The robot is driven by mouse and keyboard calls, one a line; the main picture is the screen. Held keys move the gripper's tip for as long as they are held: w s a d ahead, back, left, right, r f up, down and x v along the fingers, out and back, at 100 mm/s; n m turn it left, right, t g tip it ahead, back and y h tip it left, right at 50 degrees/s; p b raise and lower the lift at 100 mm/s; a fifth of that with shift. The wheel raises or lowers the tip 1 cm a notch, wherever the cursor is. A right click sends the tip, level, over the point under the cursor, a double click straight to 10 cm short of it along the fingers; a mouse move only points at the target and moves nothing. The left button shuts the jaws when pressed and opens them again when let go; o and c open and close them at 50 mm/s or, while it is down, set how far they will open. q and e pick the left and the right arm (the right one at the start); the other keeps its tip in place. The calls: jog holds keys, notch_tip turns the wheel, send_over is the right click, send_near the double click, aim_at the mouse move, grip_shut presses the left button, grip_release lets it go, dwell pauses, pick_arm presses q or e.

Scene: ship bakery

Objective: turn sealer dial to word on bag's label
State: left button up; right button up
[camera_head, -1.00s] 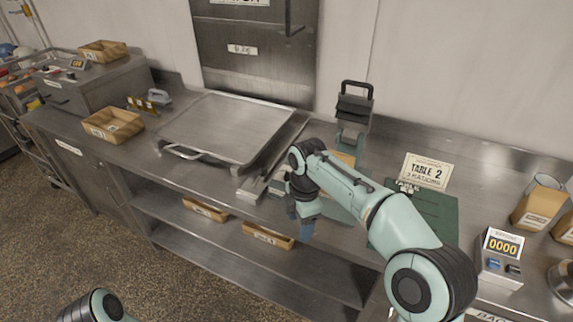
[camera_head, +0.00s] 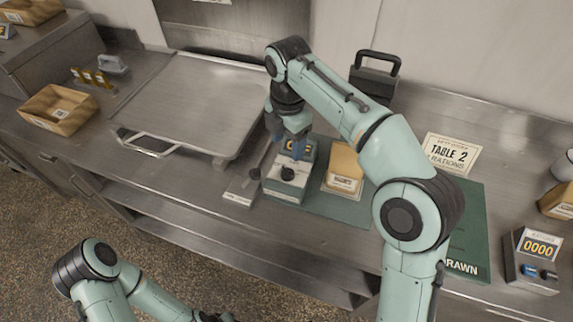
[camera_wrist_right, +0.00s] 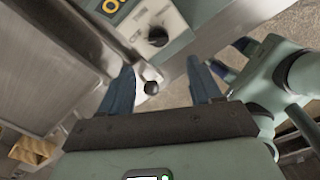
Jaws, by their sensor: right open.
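The sealer (camera_head: 289,188) is a pale green box on the counter with a lit display (camera_head: 299,146) on top. Its black dial (camera_wrist_right: 157,37) shows beyond my fingertips in the right wrist view, with a black ball knob (camera_wrist_right: 151,88) nearer, between the fingers. My right gripper (camera_head: 289,142) is open and empty, above the sealer, partly covering its display in the head view. The brown bag (camera_head: 345,160) lies right of the sealer. Its pale label (camera_head: 342,184) carries a word too small to read surely.
A large metal tray (camera_head: 190,105) lies left of the sealer. A black-handled device (camera_head: 374,75) stands behind the bag.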

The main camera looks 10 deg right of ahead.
aim_at(287, 170)
pick_arm(q)
jog(key=f, duration=0.1)
jog(key=s+f+b, duration=0.1)
jog(key=f+b, duration=0.1)
jog(key=shift+s+f, duration=0.3)
jog(key=shift+s, duration=0.1)
pick_arm(e)
notch_tip(287, 170, down, 11)
jog(key=shift+w+r, duration=0.15)
jog(key=shift+r, duration=0.05)
jog(key=c, duration=1)
jog(key=shift+c, duration=0.2)
